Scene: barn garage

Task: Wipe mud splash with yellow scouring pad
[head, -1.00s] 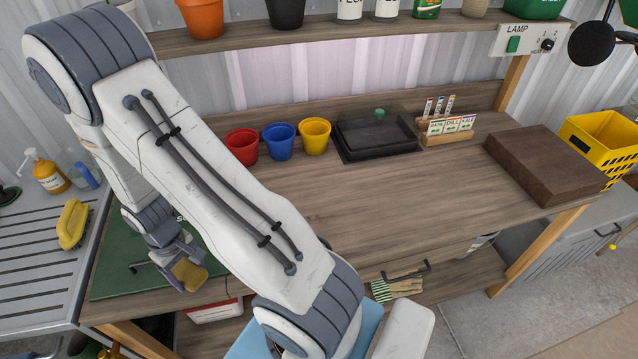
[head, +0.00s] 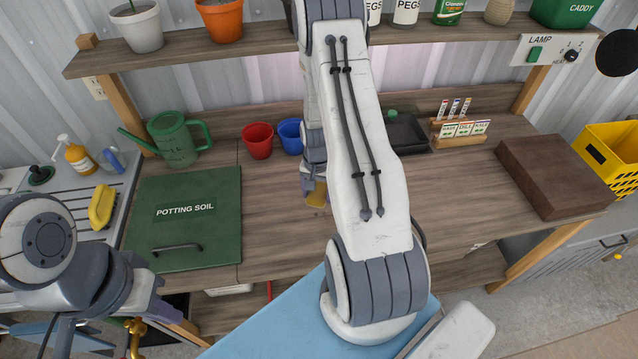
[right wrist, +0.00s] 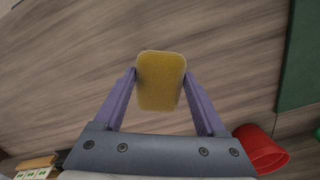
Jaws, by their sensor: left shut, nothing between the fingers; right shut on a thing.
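My right gripper (right wrist: 161,100) is shut on the yellow scouring pad (right wrist: 161,82), which sticks out past the fingertips over the wooden worktop (right wrist: 70,75). In the head view the pad (head: 317,196) shows only partly beside my right arm, in front of the blue pot. I cannot tell whether it touches the wood. I see no mud splash in either view; my right arm hides part of the worktop. My left arm stands at the lower left of the head view, and its fingers do not show.
A green potting soil lid (head: 190,236) lies left of the pad. A red pot (head: 257,141), blue pot (head: 290,136), watering can (head: 175,140) and black tray (head: 405,133) stand behind. A brown block (head: 555,175) is at right. Bare worktop (head: 455,200) lies between arm and block.

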